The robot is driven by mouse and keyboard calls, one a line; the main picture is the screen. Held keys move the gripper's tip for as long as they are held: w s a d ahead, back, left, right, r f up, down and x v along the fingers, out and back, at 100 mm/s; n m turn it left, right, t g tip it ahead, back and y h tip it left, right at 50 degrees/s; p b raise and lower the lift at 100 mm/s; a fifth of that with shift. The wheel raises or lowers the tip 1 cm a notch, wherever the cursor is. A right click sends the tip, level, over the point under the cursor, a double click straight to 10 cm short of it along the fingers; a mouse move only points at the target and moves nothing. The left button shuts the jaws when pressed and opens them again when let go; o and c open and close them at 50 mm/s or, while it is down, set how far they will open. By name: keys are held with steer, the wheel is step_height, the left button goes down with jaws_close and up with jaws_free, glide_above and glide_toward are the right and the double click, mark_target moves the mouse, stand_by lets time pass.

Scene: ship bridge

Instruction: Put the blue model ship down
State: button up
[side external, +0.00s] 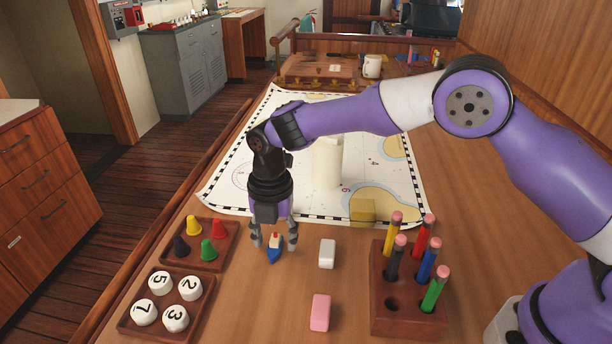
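The blue model ship (275,254) is small, with a blue hull and a white and red top. It looks to be on the wooden table, or just above it, in front of the chart. My gripper (274,243) points down over it, with one finger on each side of the ship. The fingers are apart, and a small gap seems to show between each finger and the hull. The upper part of the ship is close under the gripper's palm.
A tray of colored cones (229,231) and a tray of numbered discs (182,333) lie to the left. A white block (327,254), a pink block (320,312) and a wooden pencil holder (408,322) are to the right. A yellow block (362,210) and a pale cylinder (327,163) stand on the chart (240,180).

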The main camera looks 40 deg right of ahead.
mark_target(275, 239)
step_height(275, 239, up, 12)
steer(key=shift+r, duration=0.2)
steer(key=shift+d, duration=0.1)
stand_by(0.3)
